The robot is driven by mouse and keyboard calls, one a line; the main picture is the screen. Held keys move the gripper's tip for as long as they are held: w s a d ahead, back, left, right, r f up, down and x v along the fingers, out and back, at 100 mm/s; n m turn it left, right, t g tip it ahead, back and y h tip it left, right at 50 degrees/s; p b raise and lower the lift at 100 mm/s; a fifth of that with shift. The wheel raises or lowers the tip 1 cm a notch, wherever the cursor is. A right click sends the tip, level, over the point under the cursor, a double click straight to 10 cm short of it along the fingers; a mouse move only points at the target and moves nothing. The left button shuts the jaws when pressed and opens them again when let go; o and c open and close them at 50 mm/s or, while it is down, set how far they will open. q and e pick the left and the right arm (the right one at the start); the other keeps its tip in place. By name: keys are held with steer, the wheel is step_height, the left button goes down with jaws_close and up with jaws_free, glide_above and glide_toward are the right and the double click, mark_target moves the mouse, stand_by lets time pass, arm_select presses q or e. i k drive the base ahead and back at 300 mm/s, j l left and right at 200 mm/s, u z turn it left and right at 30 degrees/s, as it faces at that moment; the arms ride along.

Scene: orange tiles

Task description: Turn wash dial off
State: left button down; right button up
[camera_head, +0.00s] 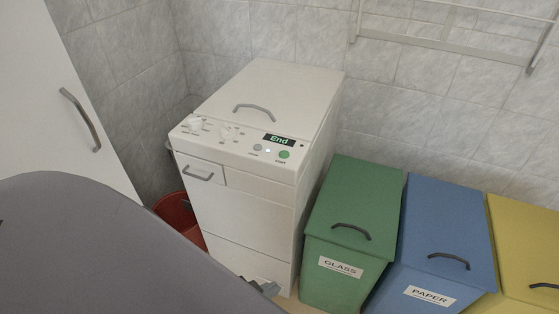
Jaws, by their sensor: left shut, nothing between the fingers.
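A white top-loading washing machine (250,206) stands against the tiled wall in the head view. Its front panel carries two white dials, a left one (195,124) and a right one (229,132). The angles of their pointers are too small to tell. The display (279,140) reads "End", with a grey button and a green button (284,155) below it. My left gripper (268,288) shows in part, low in front of the washer's base, well below the dials and apart from them. It is shut and empty. My right gripper is out of view.
A large grey surface (95,250) fills the lower left and hides part of the floor. A red bucket (180,213) stands left of the washer. Green glass (348,220), blue paper (440,235) and yellow (525,250) bins stand on the right. A white cabinet is at far left.

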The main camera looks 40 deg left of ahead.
mark_target(194, 123)
steer(key=u, duration=1.7)
